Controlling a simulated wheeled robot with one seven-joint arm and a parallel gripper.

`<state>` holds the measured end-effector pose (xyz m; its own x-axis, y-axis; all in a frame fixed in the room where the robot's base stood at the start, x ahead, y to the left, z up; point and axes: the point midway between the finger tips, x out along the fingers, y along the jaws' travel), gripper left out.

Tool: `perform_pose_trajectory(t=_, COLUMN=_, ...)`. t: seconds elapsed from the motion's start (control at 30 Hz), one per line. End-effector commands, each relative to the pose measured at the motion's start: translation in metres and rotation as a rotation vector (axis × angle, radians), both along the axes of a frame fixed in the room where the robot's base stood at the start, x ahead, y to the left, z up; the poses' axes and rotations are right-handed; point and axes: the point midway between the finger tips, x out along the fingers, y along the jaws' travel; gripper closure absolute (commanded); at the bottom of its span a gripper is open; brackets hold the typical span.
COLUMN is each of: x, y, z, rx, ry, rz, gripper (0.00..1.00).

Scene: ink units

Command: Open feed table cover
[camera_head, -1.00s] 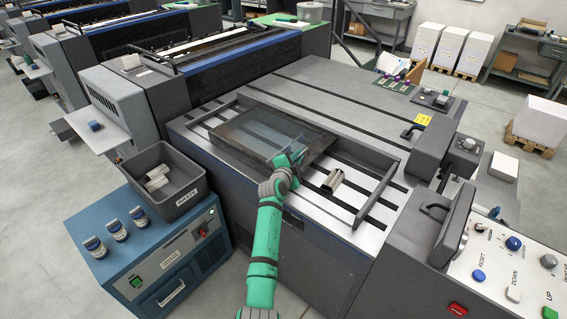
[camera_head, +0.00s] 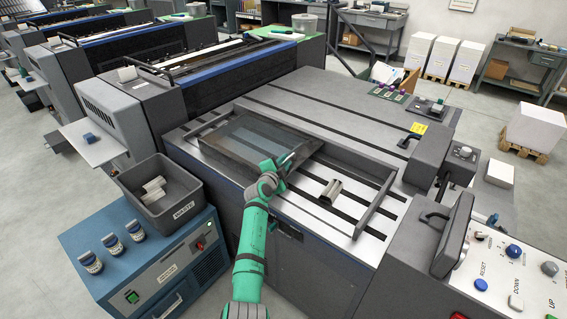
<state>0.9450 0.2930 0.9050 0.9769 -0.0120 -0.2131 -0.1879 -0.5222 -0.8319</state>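The feed table cover (camera_head: 238,137) is a dark framed panel with a translucent middle, at the left part of the feed table. The feed table (camera_head: 372,228) is a grey metal surface with dark slots and raised side rails. My gripper (camera_head: 284,165), at the end of my green arm, is at the cover's near right corner and appears to touch its edge. The fingers are small and partly hidden by the hand, so I cannot tell whether they are closed on the cover. The cover looks slightly tilted.
A silver metal piece (camera_head: 330,192) lies on the table right of my gripper. A grey waste bin (camera_head: 186,207) stands on a blue cabinet (camera_head: 190,255) at the left. A control panel (camera_head: 510,275) with buttons is at the lower right. A rail bounds the table's right side.

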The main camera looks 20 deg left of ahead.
Motion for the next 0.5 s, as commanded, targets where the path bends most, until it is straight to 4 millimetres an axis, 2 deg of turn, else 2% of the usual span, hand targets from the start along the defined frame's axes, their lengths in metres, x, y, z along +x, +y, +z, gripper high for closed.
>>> perform_pose_trajectory(t=0.3, x=-0.003, y=0.004, z=0.000, rx=-0.001, ry=0.000, rz=0.004, gripper=0.83)
perform_pose_trajectory(t=0.5, x=-0.018, y=0.004, z=0.003, rx=-0.001, ry=-0.001, rz=0.004, gripper=0.83)
